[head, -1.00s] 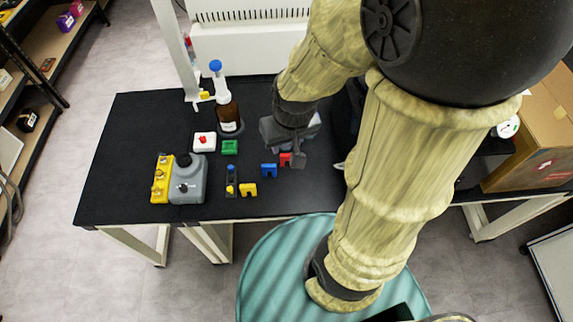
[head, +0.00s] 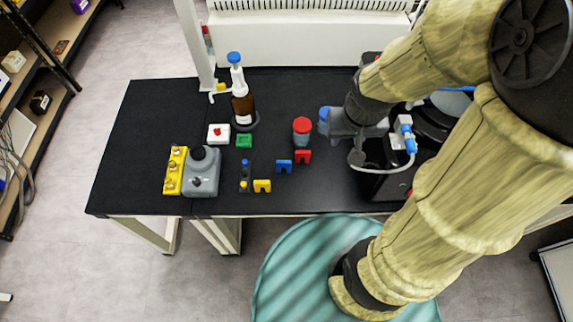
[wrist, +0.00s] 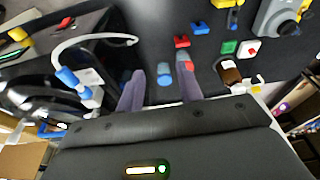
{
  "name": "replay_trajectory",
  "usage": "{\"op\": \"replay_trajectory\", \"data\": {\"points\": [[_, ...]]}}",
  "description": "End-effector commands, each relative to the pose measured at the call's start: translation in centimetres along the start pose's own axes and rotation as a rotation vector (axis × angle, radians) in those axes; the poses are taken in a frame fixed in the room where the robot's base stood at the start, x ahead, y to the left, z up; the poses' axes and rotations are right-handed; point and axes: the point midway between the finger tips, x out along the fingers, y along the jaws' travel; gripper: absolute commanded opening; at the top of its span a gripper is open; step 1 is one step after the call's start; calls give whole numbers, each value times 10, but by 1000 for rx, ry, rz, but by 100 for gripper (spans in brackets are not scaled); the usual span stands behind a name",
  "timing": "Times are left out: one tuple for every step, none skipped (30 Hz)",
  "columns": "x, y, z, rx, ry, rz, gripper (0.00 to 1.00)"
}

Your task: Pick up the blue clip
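The small blue clip (head: 284,166) lies on the black table in the head view, just left of the red clip (head: 303,157). In the wrist view the blue clip (wrist: 200,28) lies beyond the fingertips, near the top and right of centre. My gripper (head: 354,150) is over the table to the right of both clips, apart from the blue one. Its two fingers (wrist: 160,70) are spread in the wrist view. A blue-topped jar (wrist: 164,78) shows in the gap between them; I cannot tell how far below it is.
A red-lidded jar (head: 301,128) stands behind the clips. A yellow clip (head: 262,186) and a small black stand (head: 245,175) are to the left. A black machine with a hose (head: 382,178) is at the right. The table's front centre is clear.

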Motion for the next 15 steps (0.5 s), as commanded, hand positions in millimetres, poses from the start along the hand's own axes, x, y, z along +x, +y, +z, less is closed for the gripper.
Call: {"op": "replay_trajectory", "data": {"points": [[0,0,0,0,0,0,36],[0,0,0,0,0,0,38],[0,0,0,0,0,0,46],[1,0,0,0,-1,-1,52],[3,-1,-1,1,-3,-2,58],[6,-3,-3,2,-7,-4,66],[9,-5,-5,5,-12,-7,72],[14,-7,-7,8,-18,-10,73],[21,-11,-11,11,-28,-14,73],[28,-15,-14,14,-39,-18,73],[36,-20,-19,20,-50,-22,73],[48,-27,-25,28,-67,-26,73],[58,-33,-29,34,-82,-29,73],[68,-40,-34,39,-97,-31,73],[82,-50,-40,48,-117,-31,73]]}}
